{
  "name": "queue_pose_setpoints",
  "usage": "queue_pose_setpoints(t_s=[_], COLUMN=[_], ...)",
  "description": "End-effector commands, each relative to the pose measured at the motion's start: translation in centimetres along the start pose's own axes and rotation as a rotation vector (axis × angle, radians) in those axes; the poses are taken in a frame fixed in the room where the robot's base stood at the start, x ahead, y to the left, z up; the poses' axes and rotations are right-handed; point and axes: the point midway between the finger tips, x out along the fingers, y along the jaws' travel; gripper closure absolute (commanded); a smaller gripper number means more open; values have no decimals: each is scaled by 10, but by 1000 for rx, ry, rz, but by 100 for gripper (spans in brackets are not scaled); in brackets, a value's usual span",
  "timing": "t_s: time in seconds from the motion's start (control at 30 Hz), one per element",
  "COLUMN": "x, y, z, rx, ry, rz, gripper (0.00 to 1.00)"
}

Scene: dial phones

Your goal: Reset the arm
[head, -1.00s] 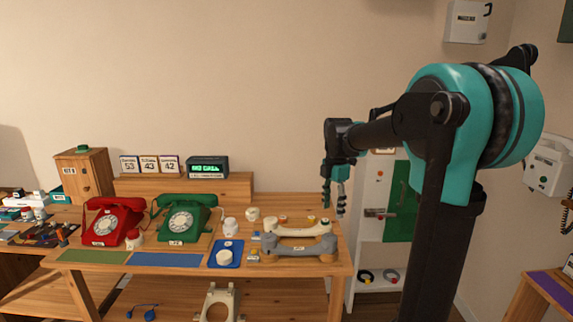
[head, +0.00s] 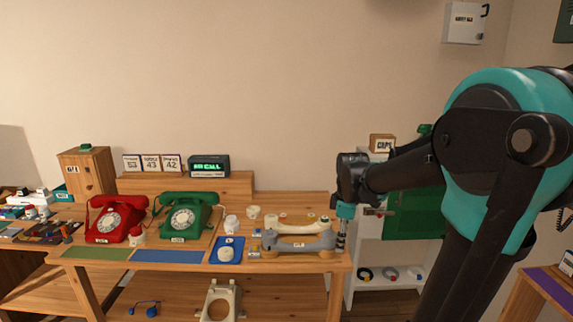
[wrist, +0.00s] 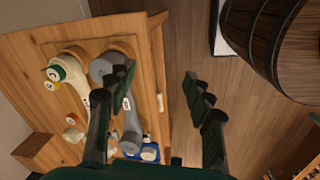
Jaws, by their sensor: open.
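My arm rises at the right of the head view in black and teal. My gripper (head: 343,232) points down at the right end of the wooden table, beside the grey handset (head: 300,244). In the wrist view my gripper (wrist: 160,105) is open, its dark green fingers wide apart with nothing between them. The grey handset (wrist: 128,105) shows near the left finger, which partly covers it. The cream handset (wrist: 70,85) lies further left on the same table (wrist: 30,50).
A red phone (head: 116,219) and a green phone (head: 184,218) stand on the table (head: 230,280). A white shelf unit (head: 380,245) with a green door (head: 415,208) stands right of it. In the wrist view a wooden barrel (wrist: 262,35) stands at top right. Bare floor (wrist: 195,60) lies between.

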Motion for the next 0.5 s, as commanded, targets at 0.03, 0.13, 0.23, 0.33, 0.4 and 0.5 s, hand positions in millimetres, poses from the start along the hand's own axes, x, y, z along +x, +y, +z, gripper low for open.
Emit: queue_pose_setpoints(t_s=[0.03, 0.13, 0.23, 0.33, 0.4, 0.5], x=[10, 28, 47, 64, 74, 85], y=[-15, -42, -71, -98, -115, -133], z=[8, 22, 36, 49, 56, 64], rx=[104, 350, 598, 829, 968, 1122], ry=[7, 31, 64, 104, 131, 164], rz=[18, 58, 92, 120, 133, 145], gripper=[48, 48, 48, 48, 48, 48])
